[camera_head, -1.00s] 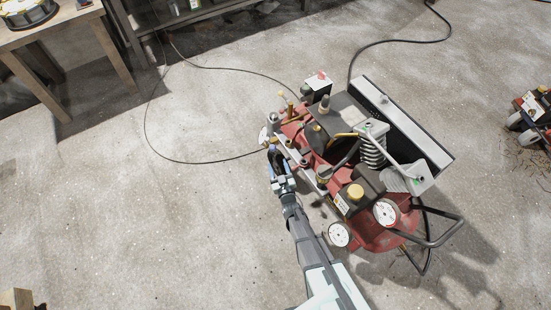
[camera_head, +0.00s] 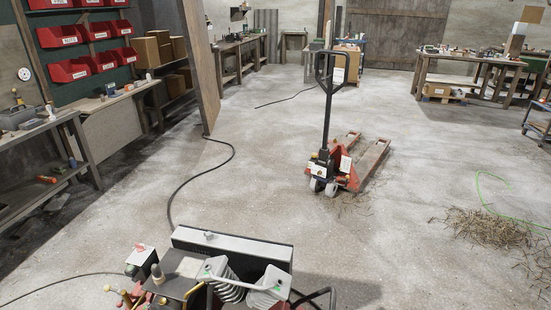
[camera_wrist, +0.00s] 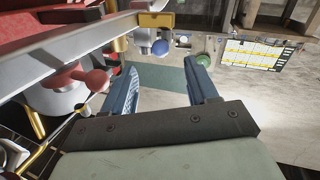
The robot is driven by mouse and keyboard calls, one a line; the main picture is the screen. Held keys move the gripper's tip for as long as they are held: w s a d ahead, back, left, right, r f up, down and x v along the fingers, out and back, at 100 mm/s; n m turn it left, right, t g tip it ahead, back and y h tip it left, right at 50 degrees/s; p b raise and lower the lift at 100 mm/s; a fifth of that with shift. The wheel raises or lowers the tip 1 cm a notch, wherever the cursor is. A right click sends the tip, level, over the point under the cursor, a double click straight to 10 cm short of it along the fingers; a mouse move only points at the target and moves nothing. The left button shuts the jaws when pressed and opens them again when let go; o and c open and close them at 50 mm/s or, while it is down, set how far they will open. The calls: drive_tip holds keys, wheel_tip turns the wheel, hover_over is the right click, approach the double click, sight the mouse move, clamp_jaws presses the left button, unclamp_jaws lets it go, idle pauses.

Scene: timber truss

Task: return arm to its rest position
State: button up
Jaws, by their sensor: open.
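My gripper (camera_wrist: 160,85) shows in the wrist view with its two blue fingers apart and nothing between them. It is close beside the red air compressor (camera_wrist: 75,40), whose rail, red knob (camera_wrist: 90,80) and brass fittings fill the left of that view. I cannot tell whether a finger touches it. In the head view only the top of the compressor (camera_head: 225,270) shows at the bottom edge, and my arm and gripper are out of that frame.
A red pallet jack (camera_head: 335,170) stands mid-floor. Shelves with red bins (camera_head: 70,70) and a bench line the left. A black hose (camera_head: 185,185) crosses the floor. Workbenches (camera_head: 480,75) stand at the back right. Straw (camera_head: 485,228) lies at right. Much floor is clear.

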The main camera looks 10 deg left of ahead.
drive_tip(key=s+d+f+m+g+h, duration=0.1)
drive_tip(key=d+f+h, duration=0.25)
drive_tip(key=f, duration=0.25)
drive_tip(key=d+f+g+h, duration=0.1)
drive_tip(key=d+f+h, duration=0.25)
drive_tip(key=f, duration=0.25)
drive_tip(key=s+d+f+m+g+h, duration=0.1)
drive_tip(key=s+d+h, duration=0.25)
drive_tip(key=d, duration=0.35)
drive_tip(key=s+d+f+g+h, duration=0.1)
drive_tip(key=s+d+h, duration=0.1)
drive_tip(key=d+h, duration=0.45)
drive_tip(key=d+r+m+g, duration=0.2)
drive_tip(key=d+m, duration=0.3)
drive_tip(key=d, duration=1.1)
drive_tip(key=w+d+r+m+g, duration=0.1)
drive_tip(key=d+r+m+g, duration=0.2)
drive_tip(key=d, duration=1.3)
drive_tip(key=w+d+r+m+g, duration=0.1)
drive_tip(key=d+r+m+g, duration=0.2)
drive_tip(key=d, duration=1.3)
drive_tip(key=shift+r+m, duration=1.6)
drive_tip(key=shift+m, duration=0.2)
